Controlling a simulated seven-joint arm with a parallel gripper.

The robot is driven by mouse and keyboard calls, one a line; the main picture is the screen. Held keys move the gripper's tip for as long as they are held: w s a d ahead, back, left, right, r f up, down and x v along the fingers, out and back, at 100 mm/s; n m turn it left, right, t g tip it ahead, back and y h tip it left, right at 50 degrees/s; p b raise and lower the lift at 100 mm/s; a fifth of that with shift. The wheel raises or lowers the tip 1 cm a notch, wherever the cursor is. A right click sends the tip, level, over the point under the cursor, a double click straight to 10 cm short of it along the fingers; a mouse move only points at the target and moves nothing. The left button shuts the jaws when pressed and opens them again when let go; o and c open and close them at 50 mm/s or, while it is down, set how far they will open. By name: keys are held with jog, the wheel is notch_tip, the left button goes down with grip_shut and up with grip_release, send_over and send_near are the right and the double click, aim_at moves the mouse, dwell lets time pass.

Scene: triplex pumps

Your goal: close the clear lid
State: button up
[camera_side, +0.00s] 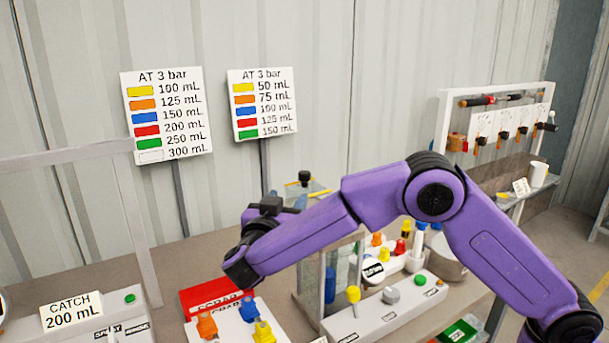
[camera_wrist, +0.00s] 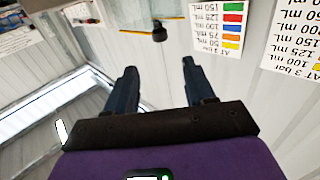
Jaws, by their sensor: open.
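The clear lid appears to be the see-through panel with a yellow-orange edge and a black knob (camera_side: 304,177), partly hidden behind my arm in the side view. Its exact angle is hard to tell. In the wrist view the black knob (camera_wrist: 159,32) and the yellow-orange edge show just beyond the fingertips. My gripper (camera_wrist: 158,68) is open and empty, its two dark blue fingers spread below the knob in the picture and apart from it. In the side view the gripper is near the lid, and my arm hides most of it.
A clear-walled box (camera_side: 345,270) stands below my arm. A white base with colored knobs (camera_side: 385,305) and a red box (camera_side: 215,300) are in front. Two label boards (camera_side: 167,115) (camera_side: 262,103) stand behind. A tool rack (camera_side: 495,125) is at the right.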

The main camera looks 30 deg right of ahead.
aim_at(303, 176)
jog(key=x, duration=1.4)
jog(key=shift+w+d, duration=0.15)
jog(key=shift+w, duration=0.05)
grip_shut()
